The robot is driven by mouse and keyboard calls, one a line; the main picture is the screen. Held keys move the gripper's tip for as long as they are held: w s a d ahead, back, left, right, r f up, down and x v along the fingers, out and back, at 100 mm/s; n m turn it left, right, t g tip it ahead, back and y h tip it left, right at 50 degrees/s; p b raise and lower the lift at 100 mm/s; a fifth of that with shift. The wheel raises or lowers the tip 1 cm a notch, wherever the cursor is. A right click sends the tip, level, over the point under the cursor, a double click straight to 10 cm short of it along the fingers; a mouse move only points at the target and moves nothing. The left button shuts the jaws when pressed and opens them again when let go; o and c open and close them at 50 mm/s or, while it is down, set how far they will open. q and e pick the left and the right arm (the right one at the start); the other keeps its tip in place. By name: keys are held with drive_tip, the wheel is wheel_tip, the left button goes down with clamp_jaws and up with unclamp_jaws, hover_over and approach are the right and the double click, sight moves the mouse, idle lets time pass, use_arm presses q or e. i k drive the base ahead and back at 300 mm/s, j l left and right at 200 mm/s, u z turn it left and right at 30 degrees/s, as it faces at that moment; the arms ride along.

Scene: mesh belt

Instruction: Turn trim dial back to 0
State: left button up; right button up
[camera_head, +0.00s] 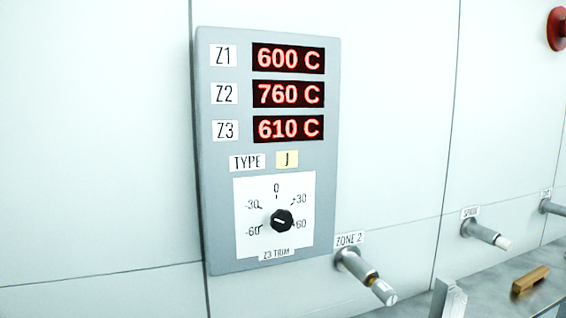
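The trim dial (282,220) is a black knob on a white scale plate (246,240) low on a grey panel. The scale reads -60, -30, 0, +30 and 60, with 0 at the top, and the label Z3 TRIM (277,254) is below. The knob's white mark lies nearly level, well away from the 0; I cannot tell for sure which end is its pointer. Neither of my grippers can be made out in this view, and nothing touches the knob.
Red displays (288,93) read Z1 600 C, Z2 760 C and Z3 610 C. A ZONE 2 fitting (365,276) sticks out to the dial's right. A SPARE fitting (486,234), a brass-coloured block (530,279) and a red button (558,29) are further right. The wall left is clear.

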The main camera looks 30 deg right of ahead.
sight(282, 221)
drive_tip(key=z, duration=0.95)
drive_tip(key=i+l, duration=0.05)
